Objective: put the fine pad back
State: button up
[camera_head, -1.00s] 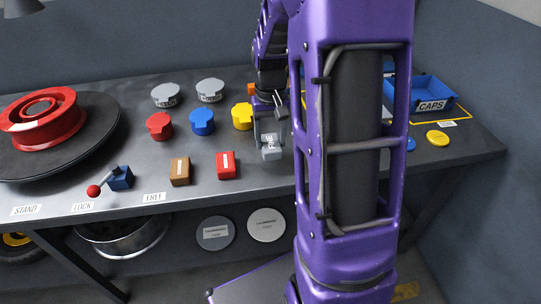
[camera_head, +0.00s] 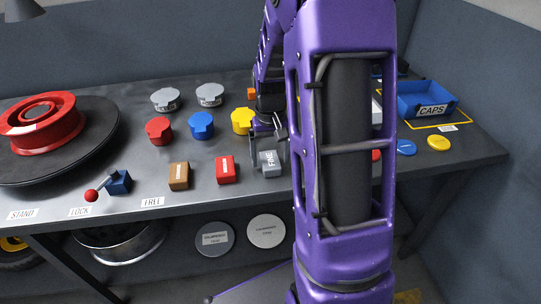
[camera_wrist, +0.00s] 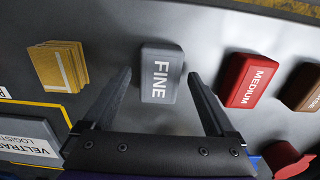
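The fine pad (camera_head: 271,164) is a grey block labelled FINE. It sits on the dark bench at the right end of a row, beside the red medium pad (camera_head: 227,170) and the brown pad (camera_head: 179,177). In the wrist view the fine pad (camera_wrist: 162,77) lies ahead of my gripper (camera_wrist: 164,80), with clear gaps to both fingers. My gripper (camera_head: 275,135) is open and empty, just above and behind the pad in the head view. The medium pad (camera_wrist: 250,80) also shows in the wrist view.
Red, blue and yellow caps (camera_head: 202,125) and grey ones stand behind the pads. A red wheel (camera_head: 40,122) on a black disc and a lever (camera_head: 108,186) are at left. The blue CAPS bin (camera_head: 428,98) is at right. My arm hides part of the bench.

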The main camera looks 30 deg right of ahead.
aim_at(270, 160)
notch_tip(270, 160, up, 12)
jog(key=p, duration=0.2)
jog(key=shift+r, duration=0.2)
dwell(0.7)
